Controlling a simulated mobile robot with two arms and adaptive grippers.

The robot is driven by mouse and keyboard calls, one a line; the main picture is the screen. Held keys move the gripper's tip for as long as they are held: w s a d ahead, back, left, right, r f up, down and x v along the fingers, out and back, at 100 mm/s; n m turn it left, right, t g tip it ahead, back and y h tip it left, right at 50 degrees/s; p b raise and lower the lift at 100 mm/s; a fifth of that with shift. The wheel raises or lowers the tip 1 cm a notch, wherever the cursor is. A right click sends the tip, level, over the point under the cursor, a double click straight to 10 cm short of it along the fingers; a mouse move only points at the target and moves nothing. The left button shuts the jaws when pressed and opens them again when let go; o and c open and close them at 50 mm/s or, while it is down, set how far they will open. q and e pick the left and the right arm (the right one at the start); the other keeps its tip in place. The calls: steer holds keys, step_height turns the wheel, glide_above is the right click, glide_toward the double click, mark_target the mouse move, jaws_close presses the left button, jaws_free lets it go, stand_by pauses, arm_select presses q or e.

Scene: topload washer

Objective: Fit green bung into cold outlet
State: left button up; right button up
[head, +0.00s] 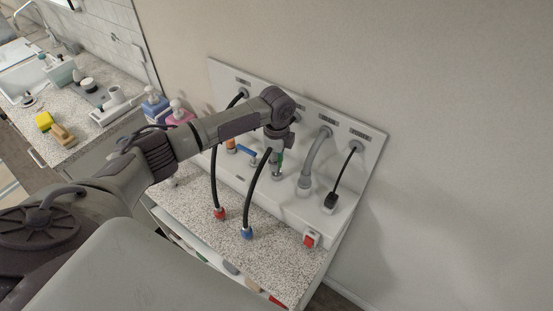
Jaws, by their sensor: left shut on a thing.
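My left gripper (277,158) points down in front of the white wall panel (231,84), above the speckled counter. It is shut on the green bung (280,161), of which only a small green part shows between the fingers. A blue lever (246,153) and an orange one (230,145) are on the panel just left of the gripper. The cold outlet cannot be made out clearly; the gripper and wrist cover that part of the panel. I cannot tell whether the bung touches anything. My right gripper is not in view.
A black hose with a red end (219,213) and another with a blue end (247,232) hang near the gripper. A grey hose (312,160) and black plug (330,201) hang at right. A red switch (310,239) is low right. The front speckled counter (285,262) is clear.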

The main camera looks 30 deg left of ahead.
arm_select(q)
steer(key=shift+f+b, duration=0.65)
steer(key=shift+f, duration=0.95)
steer(key=o, duration=1)
steer(key=shift+r, duration=0.1)
step_height(320, 180, up, 12)
steer(key=shift+f, duration=0.1)
steer(key=shift+f, duration=0.1)
